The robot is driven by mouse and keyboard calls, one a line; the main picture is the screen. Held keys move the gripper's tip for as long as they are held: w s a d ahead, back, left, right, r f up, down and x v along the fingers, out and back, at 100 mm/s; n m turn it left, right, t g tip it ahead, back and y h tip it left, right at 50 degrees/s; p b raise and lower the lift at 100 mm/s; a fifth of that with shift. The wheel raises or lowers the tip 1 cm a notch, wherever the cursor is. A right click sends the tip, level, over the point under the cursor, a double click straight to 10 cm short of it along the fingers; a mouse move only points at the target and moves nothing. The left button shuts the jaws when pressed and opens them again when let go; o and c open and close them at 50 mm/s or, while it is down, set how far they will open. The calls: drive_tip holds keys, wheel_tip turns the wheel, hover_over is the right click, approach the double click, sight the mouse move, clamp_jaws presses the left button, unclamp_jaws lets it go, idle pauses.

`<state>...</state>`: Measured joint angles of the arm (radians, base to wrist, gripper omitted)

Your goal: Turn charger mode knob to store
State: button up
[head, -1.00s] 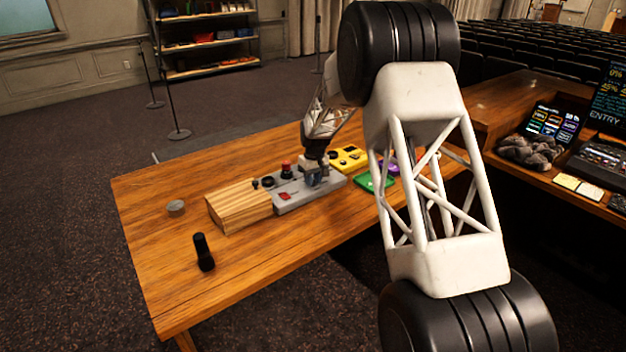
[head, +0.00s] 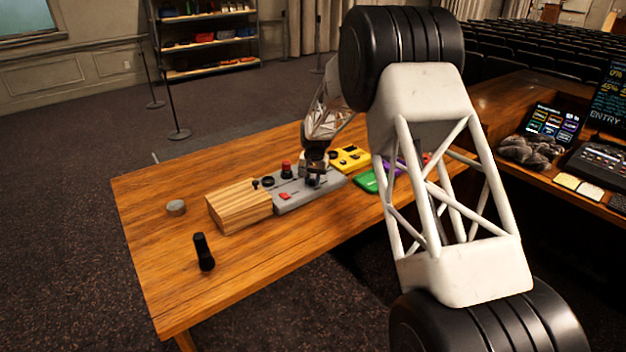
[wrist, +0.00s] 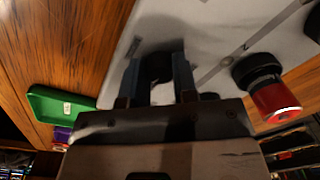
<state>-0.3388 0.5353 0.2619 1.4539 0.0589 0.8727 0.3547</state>
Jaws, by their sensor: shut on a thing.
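A grey control panel (head: 291,202) lies on the wooden desk, with several knobs and switches on top. My gripper (head: 314,184) points down at its right part. In the wrist view my gripper (wrist: 158,80) has its two fingers on either side of a dark round knob (wrist: 158,68) and is shut on it. The fingers hide part of the knob. No pointer or mode label on it can be read, so its setting cannot be told.
A red-topped button (head: 286,167) and a red switch (head: 285,196) are on the same panel. A striped wooden block (head: 240,207) adjoins its left end. Yellow (head: 350,158) and green (head: 366,182) devices lie close right.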

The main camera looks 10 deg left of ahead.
sight(314, 180)
drive_tip(key=shift+m, duration=1.6)
drive_tip(key=o, duration=0.9)
drive_tip(key=shift+r, duration=0.15)
drive_tip(key=shift+s+d+r, duration=0.1)
drive_tip(key=shift+d+r, duration=0.05)
drive_tip(key=shift+r, duration=3.6)
drive_tip(key=shift+r, duration=0.1)
